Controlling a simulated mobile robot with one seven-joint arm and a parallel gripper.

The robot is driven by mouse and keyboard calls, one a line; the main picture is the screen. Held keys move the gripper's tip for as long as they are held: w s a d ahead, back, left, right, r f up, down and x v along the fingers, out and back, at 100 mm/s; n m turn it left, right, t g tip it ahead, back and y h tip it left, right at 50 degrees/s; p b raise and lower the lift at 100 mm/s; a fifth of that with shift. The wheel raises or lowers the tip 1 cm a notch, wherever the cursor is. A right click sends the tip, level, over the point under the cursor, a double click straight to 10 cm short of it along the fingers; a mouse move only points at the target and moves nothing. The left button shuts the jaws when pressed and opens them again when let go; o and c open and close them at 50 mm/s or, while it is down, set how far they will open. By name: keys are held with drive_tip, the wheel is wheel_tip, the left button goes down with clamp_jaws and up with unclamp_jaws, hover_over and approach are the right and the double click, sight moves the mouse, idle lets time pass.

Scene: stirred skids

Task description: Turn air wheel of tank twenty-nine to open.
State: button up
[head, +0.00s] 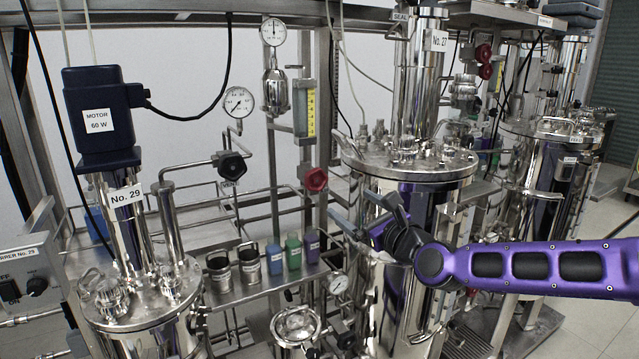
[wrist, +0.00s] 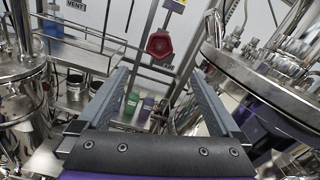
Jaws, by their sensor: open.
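Tank No. 29 (head: 140,310) stands at the left in the head view, with its number plate (head: 126,196) on the column under the motor. A red handwheel (head: 314,180) sits on the pipework to its right. It also shows in the wrist view (wrist: 160,45), with a small label (wrist: 164,65) under it that is hard to read. A black handwheel (head: 231,166) is further left; a VENT label (wrist: 76,5) shows in the wrist view. My gripper (head: 357,210) is open and empty, below and right of the red wheel, apart from it. In the wrist view the wheel appears beyond the fingertips (wrist: 157,74), between them.
Tank No. 27 (head: 415,172) stands close behind my gripper. A shelf (head: 258,288) below the wheels holds several canisters and green, blue and purple bottles (head: 293,252). Gauges (head: 238,102) and a steel frame post (head: 323,120) are near the red wheel.

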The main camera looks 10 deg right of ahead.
sight(318, 182)
drive_tip(key=b+x, duration=0.2)
drive_tip(key=x, duration=1.4)
drive_tip(key=shift+w+f+b, duration=0.1)
drive_tip(key=shift+b, duration=0.25)
drive_tip(key=c, duration=1.3)
